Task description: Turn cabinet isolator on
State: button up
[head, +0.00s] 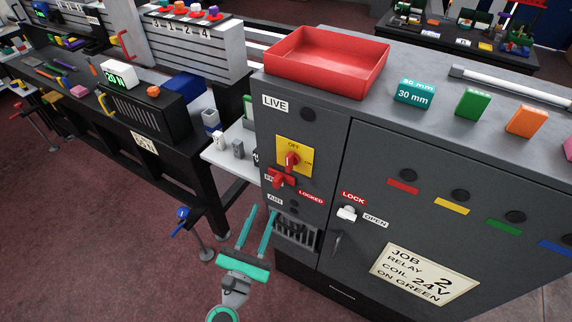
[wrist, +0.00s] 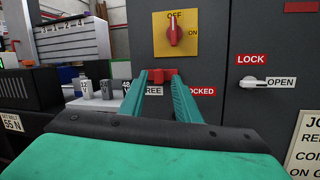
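The cabinet isolator is a red rotary knob (head: 292,160) on a yellow plate (head: 283,152) marked OFF and ON, on the grey cabinet's front. In the wrist view the knob (wrist: 174,32) stands upright toward OFF. Below it is a red handle (head: 281,178) between labels reading FREE, partly hidden, and LOCKED. My gripper (head: 263,210) is open and empty, its two teal fingers apart, in front of the cabinet and below the red handle in the head view. In the wrist view the fingertips (wrist: 158,78) overlap the red handle; I cannot tell contact there.
A white lever (head: 347,213) sits between LOCK and OPEN labels on the cabinet door. A red tray (head: 327,63) and several coloured blocks rest on the cabinet top. A black workbench (head: 150,120) stands to the left, with a blue-handled clamp (head: 183,215) near my gripper.

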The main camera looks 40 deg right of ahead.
aim_at(288, 162)
jog(key=w+d+r+g+h, duration=0.1)
jog(key=d+r, duration=0.2)
jog(key=w+d+r+g+h, duration=0.1)
jog(key=d+r, duration=0.3)
jog(key=w+d+r+h, duration=0.1)
jog(key=d+r, duration=0.2)
jog(key=d, duration=0.1)
jog(key=shift+w+r+g+h, duration=0.3)
jog(key=shift+r+g, duration=0.05)
jog(key=shift+g, duration=0.05)
jog(key=shift+a, duration=0.1)
grip_shut()
jog(key=shift+f, duration=0.1)
